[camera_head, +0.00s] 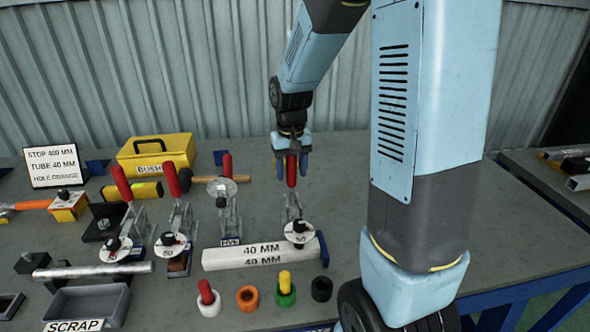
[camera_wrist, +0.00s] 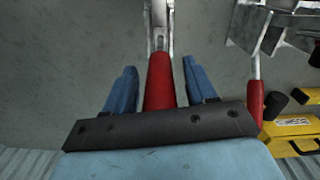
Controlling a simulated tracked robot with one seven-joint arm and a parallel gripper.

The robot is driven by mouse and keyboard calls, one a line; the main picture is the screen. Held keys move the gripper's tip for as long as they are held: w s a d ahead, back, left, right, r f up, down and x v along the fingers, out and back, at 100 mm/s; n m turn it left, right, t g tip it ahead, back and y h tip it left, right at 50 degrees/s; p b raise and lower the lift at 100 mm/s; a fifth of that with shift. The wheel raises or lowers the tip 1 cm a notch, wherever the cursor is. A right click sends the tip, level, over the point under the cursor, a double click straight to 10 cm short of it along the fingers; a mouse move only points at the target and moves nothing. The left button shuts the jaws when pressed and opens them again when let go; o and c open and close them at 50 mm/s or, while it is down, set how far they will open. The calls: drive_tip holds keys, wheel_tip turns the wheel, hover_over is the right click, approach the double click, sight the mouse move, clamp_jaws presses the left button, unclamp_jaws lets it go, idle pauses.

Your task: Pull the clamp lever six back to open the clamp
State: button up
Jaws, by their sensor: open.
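A toggle clamp (camera_head: 291,208) stands on the bench behind the right end of the white 40 MM tube. Its red lever handle (camera_head: 291,171) points upright in the head view. My gripper (camera_head: 291,167) is at the handle from above and behind. In the wrist view, the red handle (camera_wrist: 159,82) lies between the two blue fingers of my gripper (camera_wrist: 161,72), with gaps on both sides. The fingers are open and not closed on it. The metal lever arm (camera_wrist: 158,25) runs on beyond the handle. No number six is readable on the clamp.
Clamps with red handles (camera_head: 122,184) (camera_head: 173,180) stand to the left. The yellow BUSH box (camera_head: 155,155) is behind them. The white 40 MM tube (camera_head: 232,258) lies in front, with coloured bushes (camera_head: 247,298) nearer. Bench right of the clamp is clear behind my arm.

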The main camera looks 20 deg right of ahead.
drive_tip(key=shift+f, duration=0.25)
drive_tip(key=shift+c, duration=0.5)
clamp_jaws()
